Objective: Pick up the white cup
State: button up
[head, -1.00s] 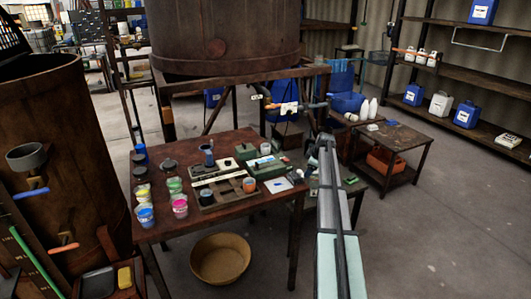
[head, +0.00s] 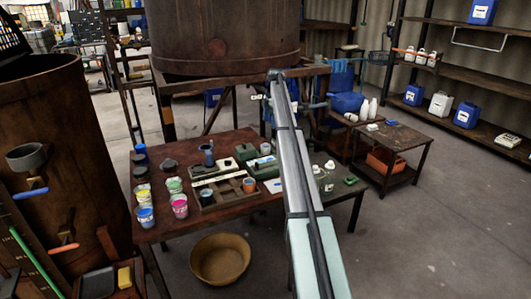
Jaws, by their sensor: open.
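Several whitish cups of paint stand on the brown table in the head view: a yellow one (head: 142,193), a green one (head: 174,186), a blue one (head: 146,216) and a pink one (head: 180,206). A smaller pale cup (head: 265,149) stands near the table's far right, by the green and grey blocks. Small white items (head: 329,165) lie on the low dark table to the right; their shape is too small to tell. I cannot tell which of these is the white cup. My arm crosses the view upward, and my gripper is not visible.
The brown table (head: 165,233) also holds dark jars and a wooden tray (head: 217,198). A tan basin (head: 220,259) stands on the floor below. A large rusty vat (head: 225,35) stands behind.

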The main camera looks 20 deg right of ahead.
send_near(266, 150)
jog(key=w+d+f, duration=0.1)
jog(key=w, duration=0.1)
jog(key=shift+w+a+f, duration=0.1)
jog(key=shift+a+f, duration=0.1)
jog(key=shift+f, duration=0.75)
jog(key=shift+a+f, duration=0.15)
jog(key=shift+f, duration=0.8)
jog(key=shift+w+a+f, duration=0.1)
jog(key=shift+a+f, duration=0.1)
jog(key=shift+f, duration=0.7)
jog(key=c, duration=1.4)
jog(key=shift+r, duration=0.15)
jog(key=shift+c, duration=0.2)
